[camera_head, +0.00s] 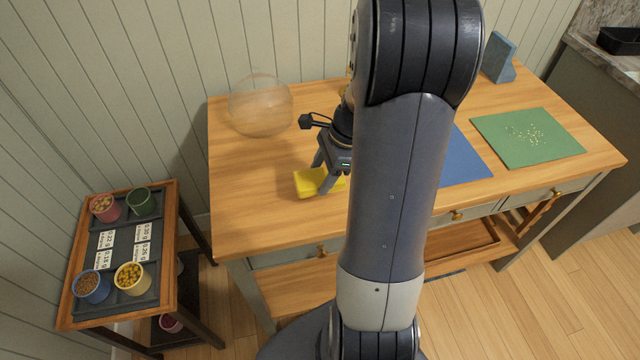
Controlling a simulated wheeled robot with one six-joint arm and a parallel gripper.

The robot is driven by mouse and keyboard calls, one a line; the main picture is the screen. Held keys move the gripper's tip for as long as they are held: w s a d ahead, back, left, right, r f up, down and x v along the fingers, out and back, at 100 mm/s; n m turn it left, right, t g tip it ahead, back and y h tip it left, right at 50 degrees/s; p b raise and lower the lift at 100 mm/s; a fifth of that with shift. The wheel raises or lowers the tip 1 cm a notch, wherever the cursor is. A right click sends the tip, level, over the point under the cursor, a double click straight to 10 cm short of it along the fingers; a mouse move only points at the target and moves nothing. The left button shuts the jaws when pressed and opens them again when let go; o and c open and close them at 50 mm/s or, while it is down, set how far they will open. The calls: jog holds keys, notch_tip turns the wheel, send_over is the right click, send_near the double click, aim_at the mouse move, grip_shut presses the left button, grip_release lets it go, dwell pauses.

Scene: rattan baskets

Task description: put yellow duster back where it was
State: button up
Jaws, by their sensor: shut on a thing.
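The yellow duster (308,182) is a small yellow block at the left part of the wooden table, on or just above its top; I cannot tell which. My gripper (327,186) points down over the duster and is shut on it. The fingers cover part of the duster, and its right end is partly hidden by my arm.
A clear round bowl (261,106) stands behind on the table (255,210). A blue mat (464,160), partly behind my arm, and a green mat (540,138) with small grains lie right. A blue-grey block (497,58) stands behind. A side stand (172,230) holds several cups.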

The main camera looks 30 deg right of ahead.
jog(key=shift+f, duration=1.9)
jog(key=shift+f, duration=0.2)
jog(key=o, duration=0.9)
jog(key=shift+r, duration=0.1)
jog(key=v, duration=1.2)
jog(key=shift+d+r, duration=0.1)
jog(key=shift+r, duration=0.05)
